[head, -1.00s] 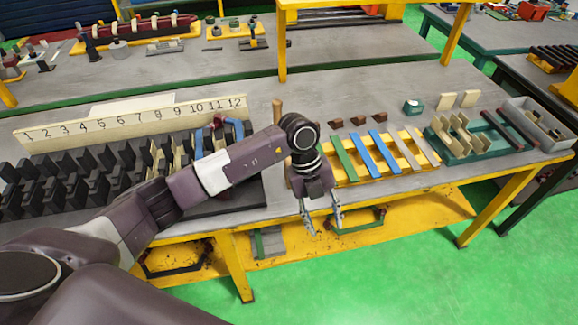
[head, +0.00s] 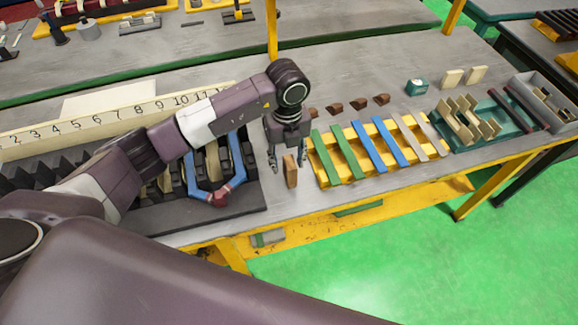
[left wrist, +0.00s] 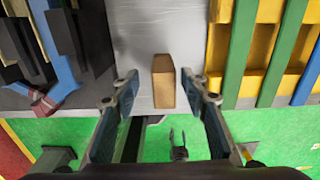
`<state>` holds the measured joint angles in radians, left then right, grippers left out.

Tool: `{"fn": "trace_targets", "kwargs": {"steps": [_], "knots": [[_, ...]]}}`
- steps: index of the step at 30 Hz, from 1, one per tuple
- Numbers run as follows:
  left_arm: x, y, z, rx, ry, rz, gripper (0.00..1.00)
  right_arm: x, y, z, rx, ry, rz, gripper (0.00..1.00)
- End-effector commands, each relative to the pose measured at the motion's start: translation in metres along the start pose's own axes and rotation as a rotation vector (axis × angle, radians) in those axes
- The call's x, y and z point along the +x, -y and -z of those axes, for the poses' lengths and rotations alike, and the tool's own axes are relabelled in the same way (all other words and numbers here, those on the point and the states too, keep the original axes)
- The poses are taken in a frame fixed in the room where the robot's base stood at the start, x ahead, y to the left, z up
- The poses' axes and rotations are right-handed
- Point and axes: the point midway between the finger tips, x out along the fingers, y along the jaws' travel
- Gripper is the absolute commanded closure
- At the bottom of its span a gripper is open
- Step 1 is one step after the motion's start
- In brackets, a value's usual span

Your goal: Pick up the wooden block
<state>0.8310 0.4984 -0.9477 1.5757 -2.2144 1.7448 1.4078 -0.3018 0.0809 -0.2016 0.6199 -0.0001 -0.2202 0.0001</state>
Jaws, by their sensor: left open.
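The wooden block (head: 290,171) is a small brown upright piece on the grey tabletop, between the black stator base and the yellow rack. My left gripper (head: 287,161) points down at it, fingers open, one on either side in the picture. In the left wrist view, the block (left wrist: 163,84) lies between the open fingers (left wrist: 165,88), with a visible gap on both sides. No contact shows. My right gripper does not show in the head view.
The yellow rack (head: 322,166) with green, blue and grey strips is close on the right. The black stator base (head: 245,205) with a blue coil (head: 237,158) is close on the left. Small brown wedges (head: 335,108) lie behind. The table's front edge is near.

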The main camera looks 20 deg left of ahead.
Motion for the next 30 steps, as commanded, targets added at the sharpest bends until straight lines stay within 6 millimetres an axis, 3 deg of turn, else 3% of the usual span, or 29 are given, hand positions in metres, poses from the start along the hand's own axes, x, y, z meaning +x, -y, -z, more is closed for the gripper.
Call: {"fn": "trace_targets", "kwargs": {"steps": [8, 12, 21, 30], "knots": [[0.032, 0.005, 0.008, 0.000, -0.003, -0.002, 0.59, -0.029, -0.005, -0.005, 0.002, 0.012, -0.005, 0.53], [0.051, 0.004, 0.006, -0.001, 0.000, -0.001, 0.59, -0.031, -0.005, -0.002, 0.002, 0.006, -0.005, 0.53], [0.057, 0.005, 0.005, 0.001, 0.001, 0.001, 0.60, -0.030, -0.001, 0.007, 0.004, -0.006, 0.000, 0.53], [0.057, 0.005, 0.005, 0.000, 0.001, 0.001, 0.94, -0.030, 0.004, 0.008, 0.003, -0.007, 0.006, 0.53]]}}
